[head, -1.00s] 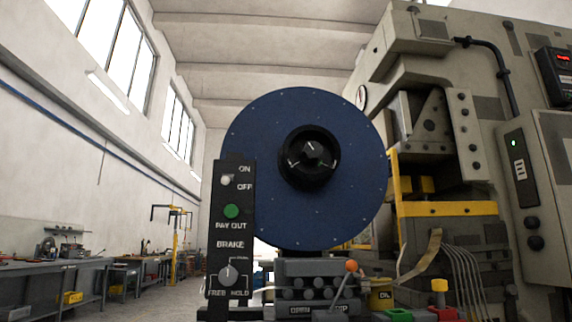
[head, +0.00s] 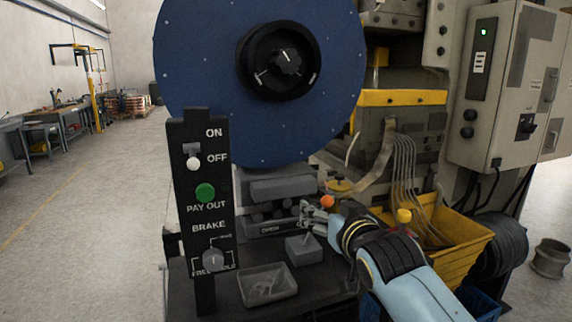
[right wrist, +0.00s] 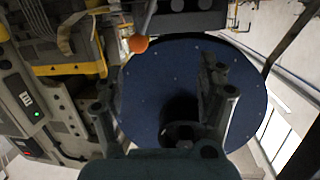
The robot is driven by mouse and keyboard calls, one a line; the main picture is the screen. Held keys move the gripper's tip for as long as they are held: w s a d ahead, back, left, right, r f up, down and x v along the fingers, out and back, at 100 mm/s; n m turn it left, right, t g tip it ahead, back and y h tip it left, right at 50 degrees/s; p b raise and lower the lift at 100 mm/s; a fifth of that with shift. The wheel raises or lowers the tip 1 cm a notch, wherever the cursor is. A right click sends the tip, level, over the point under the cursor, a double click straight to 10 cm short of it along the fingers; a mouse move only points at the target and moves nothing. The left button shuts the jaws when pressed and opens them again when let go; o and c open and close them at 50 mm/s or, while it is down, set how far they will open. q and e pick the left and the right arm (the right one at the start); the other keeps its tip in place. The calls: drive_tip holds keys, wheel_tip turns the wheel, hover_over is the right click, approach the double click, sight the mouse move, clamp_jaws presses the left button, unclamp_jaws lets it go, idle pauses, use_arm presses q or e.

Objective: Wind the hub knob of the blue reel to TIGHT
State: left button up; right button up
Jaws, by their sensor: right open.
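The blue reel (head: 200,50) stands upright at the upper middle of the head view, cut by the top edge. Its black hub knob (head: 287,63) sits in a dark round recess, with a white pointer mark tilted up-left; the lettering around it is too small to read. My right gripper (head: 308,215) is open and empty, below and slightly right of the knob, clear of it. In the right wrist view the reel (right wrist: 150,85) fills the middle between and beyond the open fingers (right wrist: 160,105), with the dark hub (right wrist: 180,130) low down, partly hidden. My left gripper is not in view.
An orange-ball lever (head: 327,201) is close beside my right gripper. A grey tray (head: 268,298) and a yellow bin (head: 475,250) lie below and right. Floor is open at left.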

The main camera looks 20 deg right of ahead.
sight(289, 64)
drive_tip(key=w+a+r+t+y+p, duration=0.1)
drive_tip(key=w+a+r+t, duration=0.15)
drive_tip(key=r, duration=0.95)
drive_tip(key=w+a+r+t+p, duration=0.15)
drive_tip(key=w+r+t, duration=0.25)
drive_tip(key=r, duration=0.9)
drive_tip(key=b+x, duration=0.3)
drive_tip(key=x, duration=0.6)
drive_tip(key=shift+w+d, duration=0.15)
drive_tip(key=shift+w, duration=0.3)
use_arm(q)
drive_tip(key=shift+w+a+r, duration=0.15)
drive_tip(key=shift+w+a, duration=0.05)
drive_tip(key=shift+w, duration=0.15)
use_arm(e)
drive_tip(key=shift+w+r, duration=0.2)
drive_tip(key=shift+w, duration=0.15)
drive_tip(key=shift+c, duration=0.4)
